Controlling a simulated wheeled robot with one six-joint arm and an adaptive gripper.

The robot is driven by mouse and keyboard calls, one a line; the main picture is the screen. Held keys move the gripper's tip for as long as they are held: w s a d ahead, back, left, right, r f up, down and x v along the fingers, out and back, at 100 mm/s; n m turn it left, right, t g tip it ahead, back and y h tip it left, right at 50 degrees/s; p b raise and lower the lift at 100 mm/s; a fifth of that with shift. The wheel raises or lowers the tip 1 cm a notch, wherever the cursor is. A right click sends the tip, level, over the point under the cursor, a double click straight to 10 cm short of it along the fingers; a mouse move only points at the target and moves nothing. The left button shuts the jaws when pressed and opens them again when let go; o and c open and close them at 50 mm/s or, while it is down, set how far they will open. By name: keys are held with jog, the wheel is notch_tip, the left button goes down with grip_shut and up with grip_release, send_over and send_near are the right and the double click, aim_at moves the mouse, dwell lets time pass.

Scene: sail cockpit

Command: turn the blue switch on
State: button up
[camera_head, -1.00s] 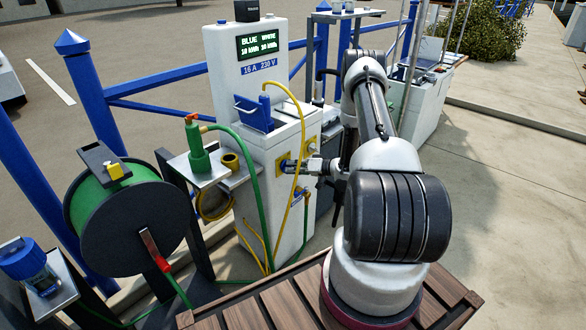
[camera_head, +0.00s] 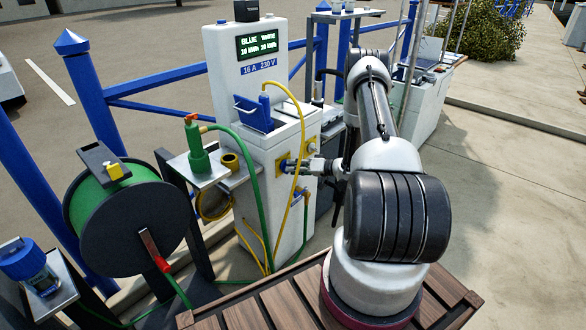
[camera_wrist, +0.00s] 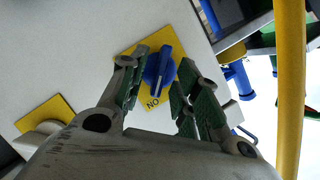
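The blue switch (camera_wrist: 158,67) is a rotary knob on a yellow plate (camera_wrist: 186,42) on the pale front of the white pedestal (camera_head: 262,150). In the wrist view its pale mark points down in the picture, toward upside-down "ON" lettering (camera_wrist: 152,102). My gripper (camera_wrist: 160,85) is open, with one finger left of the knob and one right of it. A gap shows on the right; contact on the left is unclear. In the head view my gripper (camera_head: 292,166) is at the pedestal's front and largely covers the blue switch.
A second yellow plate with a white knob (camera_wrist: 42,132) is left in the wrist view. A yellow hose (camera_wrist: 290,85) hangs at the right, with blue fittings (camera_wrist: 240,77) nearby. A green hose (camera_head: 254,180) and a hose reel (camera_head: 130,215) stand left of my arm.

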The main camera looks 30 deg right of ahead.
jog(key=v, duration=1.1)
